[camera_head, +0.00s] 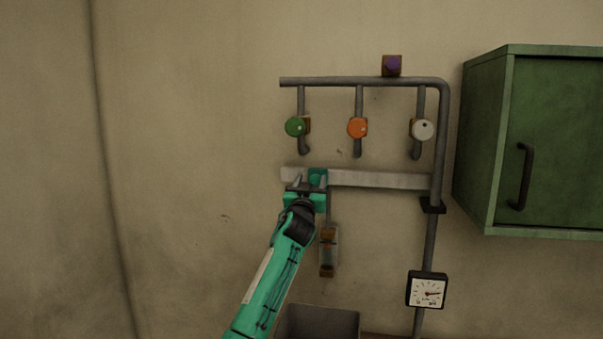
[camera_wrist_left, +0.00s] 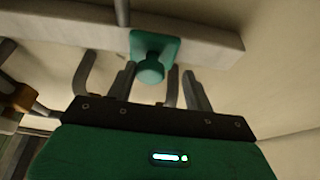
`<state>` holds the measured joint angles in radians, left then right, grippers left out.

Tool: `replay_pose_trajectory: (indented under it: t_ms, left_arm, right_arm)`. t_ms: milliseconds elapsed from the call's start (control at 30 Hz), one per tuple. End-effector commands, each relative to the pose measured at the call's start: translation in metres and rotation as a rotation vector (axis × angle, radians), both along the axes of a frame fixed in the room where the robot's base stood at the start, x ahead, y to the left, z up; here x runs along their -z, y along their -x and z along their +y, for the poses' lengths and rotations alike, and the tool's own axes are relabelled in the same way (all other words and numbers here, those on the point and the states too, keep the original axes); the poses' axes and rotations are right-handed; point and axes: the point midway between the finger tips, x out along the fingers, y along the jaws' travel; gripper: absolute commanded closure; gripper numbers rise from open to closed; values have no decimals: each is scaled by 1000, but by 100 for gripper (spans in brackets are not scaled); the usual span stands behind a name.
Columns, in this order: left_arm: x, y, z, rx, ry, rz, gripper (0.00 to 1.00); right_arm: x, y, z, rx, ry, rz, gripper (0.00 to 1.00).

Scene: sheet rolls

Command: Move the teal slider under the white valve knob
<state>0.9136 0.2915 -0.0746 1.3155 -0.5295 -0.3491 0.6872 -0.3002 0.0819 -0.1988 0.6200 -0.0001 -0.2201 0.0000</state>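The teal slider (camera_head: 318,174) sits on a pale horizontal rail (camera_head: 380,179), near the rail's left end and below the green knob's side of the frame. In the left wrist view its square plate and round knob (camera_wrist_left: 150,70) show clearly. The white valve knob (camera_head: 423,130) is farther right, above the rail's right part. My left gripper (camera_head: 309,181) is at the slider, partly covering it. In the left wrist view its fingers (camera_wrist_left: 158,88) are apart, with the slider's knob between them in the picture and gaps visible on both sides. My right gripper is not in view.
A green knob (camera_head: 295,127) and an orange knob (camera_head: 357,128) hang above the rail. A grey pipe (camera_head: 441,140) runs down at the right, with a dial (camera_head: 427,291) below. A green cabinet (camera_head: 550,140) stands right. The rail right of the slider looks clear.

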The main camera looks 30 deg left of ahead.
Motion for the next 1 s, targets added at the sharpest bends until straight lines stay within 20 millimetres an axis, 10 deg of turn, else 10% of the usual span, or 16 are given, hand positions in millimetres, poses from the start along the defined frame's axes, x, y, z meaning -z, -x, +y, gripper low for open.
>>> replay_pose_trajectory:
  t_ms: [1000]
  left_arm:
    - [11,29,10,2,1,-1,48]
  right_arm:
    - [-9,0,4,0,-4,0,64]
